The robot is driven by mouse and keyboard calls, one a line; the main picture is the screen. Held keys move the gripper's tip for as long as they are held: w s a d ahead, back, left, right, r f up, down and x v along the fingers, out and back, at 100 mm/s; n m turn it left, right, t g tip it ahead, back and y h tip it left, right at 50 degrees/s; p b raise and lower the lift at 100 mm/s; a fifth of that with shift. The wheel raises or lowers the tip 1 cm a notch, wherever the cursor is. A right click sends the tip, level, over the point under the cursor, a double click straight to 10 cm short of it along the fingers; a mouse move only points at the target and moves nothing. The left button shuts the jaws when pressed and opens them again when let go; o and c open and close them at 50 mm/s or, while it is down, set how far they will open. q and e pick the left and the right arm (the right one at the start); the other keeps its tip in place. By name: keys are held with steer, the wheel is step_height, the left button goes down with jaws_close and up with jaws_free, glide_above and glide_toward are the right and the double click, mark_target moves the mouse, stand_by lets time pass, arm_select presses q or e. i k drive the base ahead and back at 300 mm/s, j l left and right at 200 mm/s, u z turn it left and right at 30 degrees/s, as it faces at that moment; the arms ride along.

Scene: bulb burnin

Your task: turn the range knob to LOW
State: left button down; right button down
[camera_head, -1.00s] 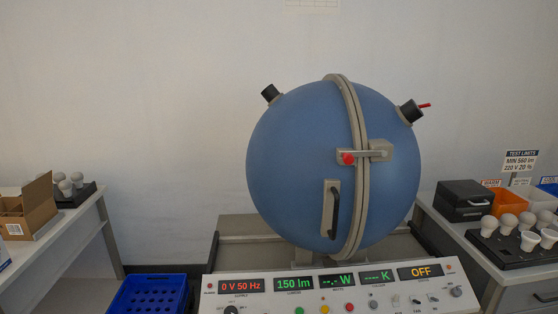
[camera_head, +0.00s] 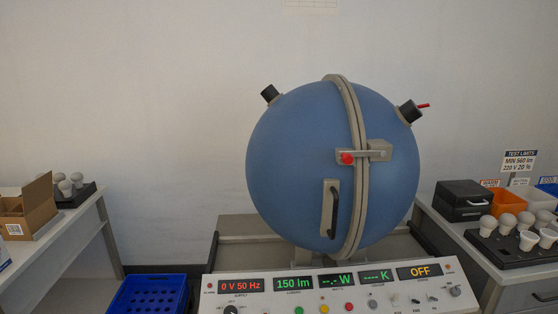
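A sloped control panel (camera_head: 330,280) stands in front of a big blue sphere (camera_head: 300,170). Its displays read 0 V 50 Hz, 150 lm, --.- W, ---- K and OFF (camera_head: 420,271). A black knob (camera_head: 230,310) shows at the panel's lower left, cut by the bottom edge of the view. A small grey round control (camera_head: 455,291) sits at the panel's right end. Several small switches (camera_head: 416,299) are left of it; their labels are too small to read. I cannot tell which control is the range knob or its setting. Neither gripper is in view.
A blue crate (camera_head: 150,293) stands left of the panel. The left table (camera_head: 80,220) carries a cardboard box (camera_head: 30,212) and bulbs. The right table (camera_head: 525,287) holds a black box (camera_head: 462,201), bulbs in a dark tray, and a limits sign (camera_head: 519,160).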

mark_target(455, 291)
steer(key=z, duration=1.25)
